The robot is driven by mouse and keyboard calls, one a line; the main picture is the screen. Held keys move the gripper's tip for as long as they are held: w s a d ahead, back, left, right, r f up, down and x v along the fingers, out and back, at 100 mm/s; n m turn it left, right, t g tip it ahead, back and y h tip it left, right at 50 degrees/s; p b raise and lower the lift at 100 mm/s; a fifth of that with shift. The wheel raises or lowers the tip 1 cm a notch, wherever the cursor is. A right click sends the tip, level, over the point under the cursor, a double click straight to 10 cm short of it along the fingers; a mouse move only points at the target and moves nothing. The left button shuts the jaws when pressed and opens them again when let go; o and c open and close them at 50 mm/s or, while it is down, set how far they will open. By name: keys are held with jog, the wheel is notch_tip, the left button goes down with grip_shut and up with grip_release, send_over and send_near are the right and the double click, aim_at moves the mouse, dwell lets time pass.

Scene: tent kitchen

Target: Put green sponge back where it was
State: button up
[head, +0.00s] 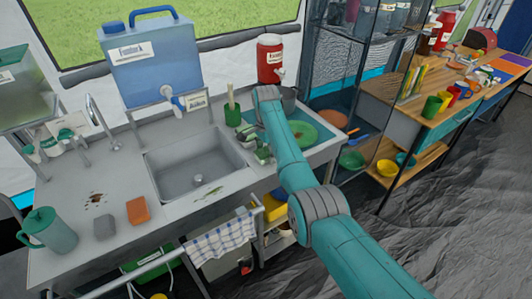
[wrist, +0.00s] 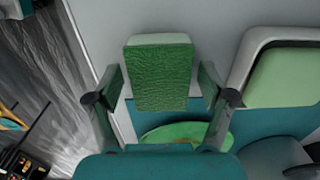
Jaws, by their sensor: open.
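The green sponge (wrist: 160,78), a block with a rough dark green face and a paler edge, is upright in the wrist view. My gripper (wrist: 162,88) is open, with one finger on each side of the sponge. Small gaps show between the fingers and the sponge. In the head view my gripper (head: 252,138) is over the counter just right of the sink, and the sponge (head: 263,155) shows as a small green and pale shape by it. The fingertips are hard to make out there. I cannot tell whether the sponge touches the counter.
A green plate (head: 303,133) lies on a teal mat right of my gripper. The sink (head: 195,168) is to the left. An orange sponge (head: 138,210), a grey block (head: 105,227) and a teal jug (head: 50,232) stand on the left counter. A green cup (head: 232,114) stands behind.

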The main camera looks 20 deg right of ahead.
aim_at(266, 151)
notch_tip(266, 151, up, 12)
dwell(0.5)
jog(key=shift+r, duration=0.1)
